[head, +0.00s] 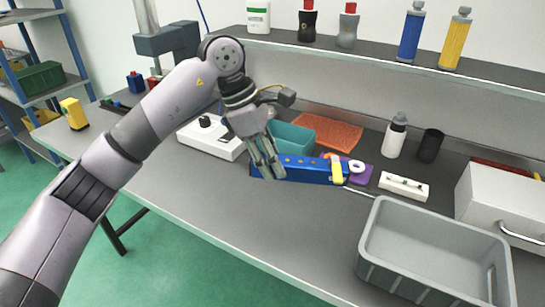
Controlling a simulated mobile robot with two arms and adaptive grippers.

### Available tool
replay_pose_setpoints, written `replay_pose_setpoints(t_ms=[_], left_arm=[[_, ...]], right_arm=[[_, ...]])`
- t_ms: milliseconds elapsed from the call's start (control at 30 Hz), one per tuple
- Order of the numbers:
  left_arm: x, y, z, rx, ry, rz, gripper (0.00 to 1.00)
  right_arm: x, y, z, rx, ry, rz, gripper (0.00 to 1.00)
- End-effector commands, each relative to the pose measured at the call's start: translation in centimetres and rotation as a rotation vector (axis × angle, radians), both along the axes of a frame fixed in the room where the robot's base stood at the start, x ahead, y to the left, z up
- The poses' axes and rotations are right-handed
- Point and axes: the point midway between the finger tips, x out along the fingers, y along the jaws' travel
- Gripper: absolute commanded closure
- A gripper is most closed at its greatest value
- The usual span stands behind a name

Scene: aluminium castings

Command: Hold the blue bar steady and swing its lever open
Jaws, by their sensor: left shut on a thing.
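The blue bar (305,169) lies on the grey workbench (230,210), near its middle. A yellow lever (336,168) is at the bar's right end, beside a white ring (357,166). My left gripper (268,173) is at the bar's left end, shut on it. Its fingers hide that end of the bar. My right gripper is not in the view.
A grey crate (375,240) stands at the front right. A white block (404,186), a white bottle (395,138) and a black cup (430,146) are to the right. Bench in front is clear.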

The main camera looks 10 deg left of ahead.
Motion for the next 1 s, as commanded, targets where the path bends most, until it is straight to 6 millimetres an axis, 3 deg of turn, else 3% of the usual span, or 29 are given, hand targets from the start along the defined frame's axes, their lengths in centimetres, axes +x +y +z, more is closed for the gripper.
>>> replay_pose_setpoints(t_ms=[1000], left_arm=[[0.0,0.0,-5.3,-0.001,-0.001,-0.001,1.00]], right_arm=[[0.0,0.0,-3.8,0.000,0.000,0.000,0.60]])
